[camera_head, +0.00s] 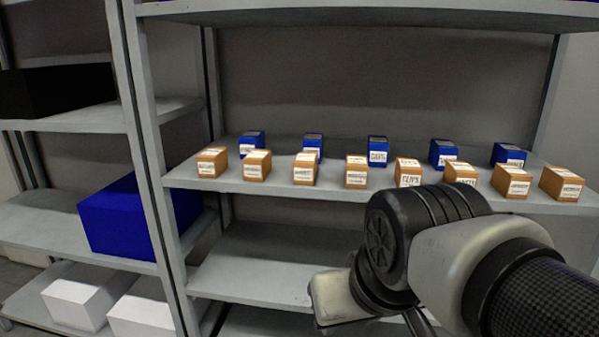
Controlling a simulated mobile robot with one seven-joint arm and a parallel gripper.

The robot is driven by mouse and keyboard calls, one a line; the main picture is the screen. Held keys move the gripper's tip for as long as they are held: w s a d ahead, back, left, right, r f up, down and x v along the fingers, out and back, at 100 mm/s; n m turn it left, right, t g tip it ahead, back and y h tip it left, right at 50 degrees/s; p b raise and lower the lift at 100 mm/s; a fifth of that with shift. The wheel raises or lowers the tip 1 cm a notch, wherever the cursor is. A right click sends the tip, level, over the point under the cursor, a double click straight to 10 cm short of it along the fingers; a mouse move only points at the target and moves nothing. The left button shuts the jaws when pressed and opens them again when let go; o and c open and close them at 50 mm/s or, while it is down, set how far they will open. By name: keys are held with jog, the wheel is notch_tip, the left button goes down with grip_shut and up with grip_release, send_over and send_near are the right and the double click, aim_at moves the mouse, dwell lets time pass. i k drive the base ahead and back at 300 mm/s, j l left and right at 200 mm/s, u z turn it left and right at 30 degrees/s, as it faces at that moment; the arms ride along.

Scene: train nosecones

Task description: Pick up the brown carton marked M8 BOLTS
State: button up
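Several small brown cartons stand upright in a front row on the middle shelf (235,187) of the grey rack, each with a white label facing me. One label appears to read CLIPS, on the carton (408,172) right of the row's middle. The other labels, as on the leftmost carton (212,162), the third carton (304,169) and the rightmost carton (562,183), are too small or blurred to read surely. I cannot tell which one is marked M8 BOLTS. My arm comes in from the lower right, below and in front of the shelf. Its fingertips do not show.
Several blue boxes (377,151) stand behind the brown cartons. The shelf below (260,270) looks bare where visible. A rack upright (150,150) divides off the left bay, which holds a large blue bin (120,222) and white boxes (80,303). An upper shelf (350,14) hangs above.

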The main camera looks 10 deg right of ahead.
aim_at(510, 181)
jog(key=z, duration=0.9)
